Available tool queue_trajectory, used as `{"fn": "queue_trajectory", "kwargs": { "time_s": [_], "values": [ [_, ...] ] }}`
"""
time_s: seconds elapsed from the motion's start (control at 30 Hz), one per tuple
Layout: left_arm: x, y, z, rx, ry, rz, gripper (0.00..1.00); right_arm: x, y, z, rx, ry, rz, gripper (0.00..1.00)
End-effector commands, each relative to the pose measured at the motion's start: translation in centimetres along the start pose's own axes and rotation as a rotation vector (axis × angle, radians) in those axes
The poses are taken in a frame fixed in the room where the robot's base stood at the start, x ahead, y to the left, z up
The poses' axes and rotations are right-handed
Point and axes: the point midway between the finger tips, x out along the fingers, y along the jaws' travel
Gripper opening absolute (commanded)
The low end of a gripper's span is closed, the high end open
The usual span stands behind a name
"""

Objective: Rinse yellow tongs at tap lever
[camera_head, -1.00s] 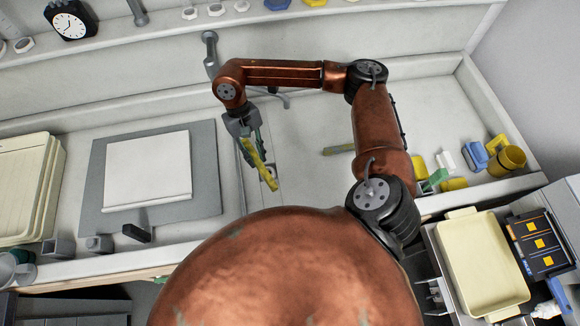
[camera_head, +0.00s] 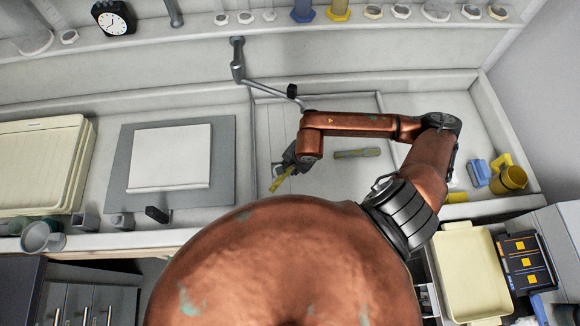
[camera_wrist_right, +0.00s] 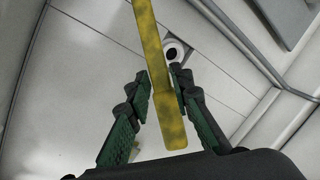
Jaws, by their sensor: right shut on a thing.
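My right gripper (camera_head: 290,163) is shut on the yellow tongs (camera_head: 281,180) and holds them over the sink (camera_head: 262,125). In the right wrist view the tongs (camera_wrist_right: 150,45) run as a mottled yellow strip between the green-padded fingers (camera_wrist_right: 160,88). Their other details are hidden. A grey tap (camera_head: 238,62) stands at the back, its pipe reaching right over the sink to a dark block (camera_head: 292,90), possibly the lever. The gripper is in front of this block, apart from it. I cannot see water running. My left gripper is not in view.
A greenish tool (camera_head: 357,153) lies right of the gripper. A grey board with a white sheet (camera_head: 170,157) and cream trays (camera_head: 40,165) stand left. A yellow mug (camera_head: 510,178) and blue piece stand right. A drain hole (camera_wrist_right: 174,50) shows below the tongs.

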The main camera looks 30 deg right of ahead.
Motion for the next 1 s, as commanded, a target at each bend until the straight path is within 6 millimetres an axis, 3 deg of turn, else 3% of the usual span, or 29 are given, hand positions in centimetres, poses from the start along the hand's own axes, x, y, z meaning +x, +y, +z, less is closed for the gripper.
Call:
{"fn": "queue_trajectory", "kwargs": {
  "time_s": [1.0],
  "values": [
    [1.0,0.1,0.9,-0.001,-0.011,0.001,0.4,3.5,-4.2,-7.9,0.0,0.0,0.001,0.0]
  ]
}}
